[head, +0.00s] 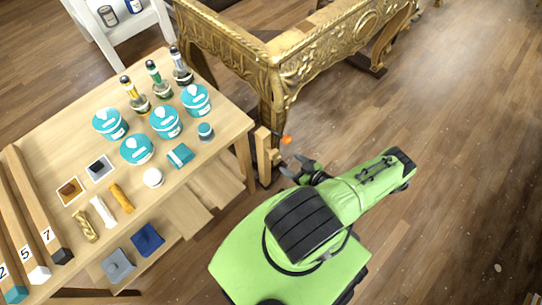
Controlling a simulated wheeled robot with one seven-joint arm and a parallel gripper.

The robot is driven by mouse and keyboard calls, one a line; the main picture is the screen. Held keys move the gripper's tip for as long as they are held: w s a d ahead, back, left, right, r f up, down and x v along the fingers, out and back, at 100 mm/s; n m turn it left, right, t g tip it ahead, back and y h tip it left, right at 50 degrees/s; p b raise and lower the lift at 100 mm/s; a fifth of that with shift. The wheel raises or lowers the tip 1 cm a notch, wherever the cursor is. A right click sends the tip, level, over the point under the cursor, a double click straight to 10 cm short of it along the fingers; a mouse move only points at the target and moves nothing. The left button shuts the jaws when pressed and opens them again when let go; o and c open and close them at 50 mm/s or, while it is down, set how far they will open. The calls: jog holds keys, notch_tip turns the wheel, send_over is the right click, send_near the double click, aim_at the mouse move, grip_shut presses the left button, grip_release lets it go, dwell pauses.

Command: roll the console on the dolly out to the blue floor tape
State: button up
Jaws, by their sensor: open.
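The gilt console (315,48) stands at the top centre, an ornate carved gold frame with its near corner leg (272,115) toward me. Its inside looks open and dark. A pale wooden upright piece (264,155) is by the foot of that leg; I cannot tell whether it belongs to the dolly. A dark wooden piece (368,65) lies low under the console's right side, perhaps part of the dolly. My gripper (290,168) is open, just right of the pale wooden piece and below a small orange spot (286,140). I see no blue floor tape.
A white shelf (125,35) is at upper left. The plank floor (460,130) on the right is mostly clear.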

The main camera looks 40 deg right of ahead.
aim_at(276, 155)
jog(key=b+x, duration=0.1)
jog(key=x, duration=0.4)
jog(key=b+x, duration=0.2)
jog(key=x, duration=0.2)
jog(key=shift+w+f, duration=0.3)
jog(key=shift+f, duration=0.05)
jog(key=shift+w+f, duration=0.1)
jog(key=shift+w, duration=0.45)
jog(key=shift+s, duration=0.15)
grip_shut()
